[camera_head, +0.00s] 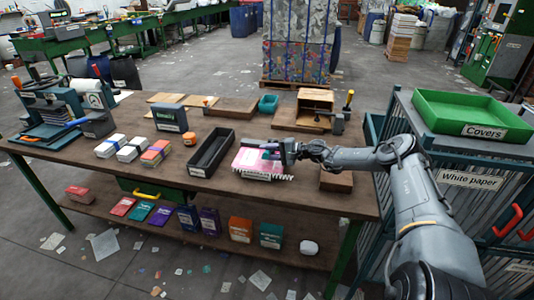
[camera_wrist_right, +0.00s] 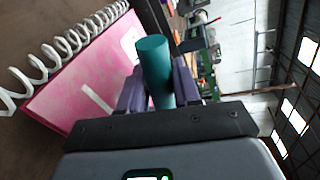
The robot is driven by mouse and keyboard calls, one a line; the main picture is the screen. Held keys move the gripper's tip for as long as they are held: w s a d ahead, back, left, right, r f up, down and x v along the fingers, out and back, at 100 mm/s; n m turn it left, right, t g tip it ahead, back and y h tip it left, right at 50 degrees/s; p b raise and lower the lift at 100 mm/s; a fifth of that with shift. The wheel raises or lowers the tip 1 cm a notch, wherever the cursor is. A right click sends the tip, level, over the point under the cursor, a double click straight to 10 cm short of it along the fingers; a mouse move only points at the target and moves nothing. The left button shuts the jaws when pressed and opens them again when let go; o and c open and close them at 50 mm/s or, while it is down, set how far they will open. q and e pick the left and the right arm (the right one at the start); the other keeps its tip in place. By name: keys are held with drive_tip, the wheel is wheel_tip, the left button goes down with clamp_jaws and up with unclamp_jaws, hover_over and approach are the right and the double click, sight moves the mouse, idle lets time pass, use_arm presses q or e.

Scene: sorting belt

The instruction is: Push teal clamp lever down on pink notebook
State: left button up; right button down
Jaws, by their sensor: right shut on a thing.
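The pink notebook (camera_head: 253,166) lies on the table just left of my right arm, its white spiral binding along the near edge. In the right wrist view the notebook (camera_wrist_right: 82,78) fills the left side, with the spiral at upper left. The teal clamp lever (camera_wrist_right: 153,62) shows there as a thick round bar between the two purple-grey fingers of my right gripper (camera_wrist_right: 160,88). In the head view my right gripper (camera_head: 275,150) is over the notebook's far right part and shut on the lever. The rest of the clamp is mostly hidden. My left gripper is not in view.
A long black tray (camera_head: 212,153) stands left of the notebook. A brown block (camera_head: 336,180) lies to its right, near the table's front edge. An open wooden box (camera_head: 314,98) and a teal bin (camera_head: 268,104) stand behind. The green Covers tray (camera_head: 470,112) is at the right.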

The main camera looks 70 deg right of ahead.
drive_tip(key=shift+f, duration=0.15)
drive_tip(key=c, duration=0.9)
unclamp_jaws()
drive_tip(key=p+v, duration=0.2)
drive_tip(key=v, duration=0.9)
drive_tip(key=shift+p, duration=0.4)
drive_tip(key=shift+w, duration=0.1)
